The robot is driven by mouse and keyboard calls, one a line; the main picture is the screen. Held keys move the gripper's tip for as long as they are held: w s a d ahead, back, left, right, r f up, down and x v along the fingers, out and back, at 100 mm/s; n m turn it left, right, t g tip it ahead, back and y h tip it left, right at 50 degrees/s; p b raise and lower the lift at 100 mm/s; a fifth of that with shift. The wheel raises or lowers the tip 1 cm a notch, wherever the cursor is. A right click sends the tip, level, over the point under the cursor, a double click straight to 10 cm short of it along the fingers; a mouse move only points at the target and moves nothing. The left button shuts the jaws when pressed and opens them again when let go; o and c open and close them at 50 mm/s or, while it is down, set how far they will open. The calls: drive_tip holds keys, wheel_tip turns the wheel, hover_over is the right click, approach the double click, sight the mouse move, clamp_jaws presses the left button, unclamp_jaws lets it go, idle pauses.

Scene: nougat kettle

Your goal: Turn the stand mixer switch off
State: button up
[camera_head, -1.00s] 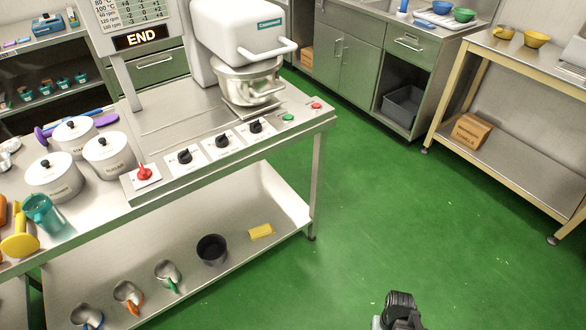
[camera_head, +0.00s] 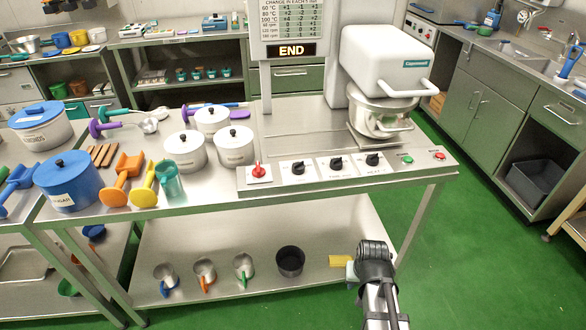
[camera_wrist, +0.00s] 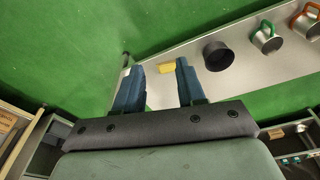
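The white stand mixer (camera_head: 385,62) with its steel bowl (camera_head: 380,117) stands at the right of the steel table. Along the table's front edge are a red knob (camera_head: 258,170), three black knobs (camera_head: 336,163), a green button (camera_head: 407,160) and a red button (camera_head: 440,156). Which one is the mixer's switch I cannot read; the two buttons are nearest the mixer. My gripper (camera_wrist: 158,78) is open and empty in the wrist view, its two blue fingers apart. It is low in front of the table, away from the controls, facing the lower shelf and floor.
White pots (camera_head: 186,151) stand left of the panel. On the lower shelf are a yellow block (camera_head: 341,260), a black cup (camera_head: 290,261) and several steel cups. Green floor (camera_head: 480,260) is clear at the right.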

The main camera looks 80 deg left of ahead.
drive_tip(key=s+a+r+n+y, duration=0.2)
drive_tip(key=s+a+r, duration=0.9)
drive_tip(key=s+r, duration=0.1)
wheel_tip(320, 180, up, 25)
drive_tip(key=n+y, duration=0.1)
drive_tip(key=n, duration=0.1)
hover_over(258, 167)
drive_tip(key=d, duration=0.4)
drive_tip(key=shift+m+g, duration=0.3)
drive_tip(key=shift+m, duration=0.1)
drive_tip(key=x, duration=0.4)
drive_tip(key=d+x, duration=0.1)
drive_tip(key=x, duration=0.9)
drive_tip(key=shift+d+f, duration=0.4)
drive_tip(key=shift+f, duration=0.05)
clamp_jaws()
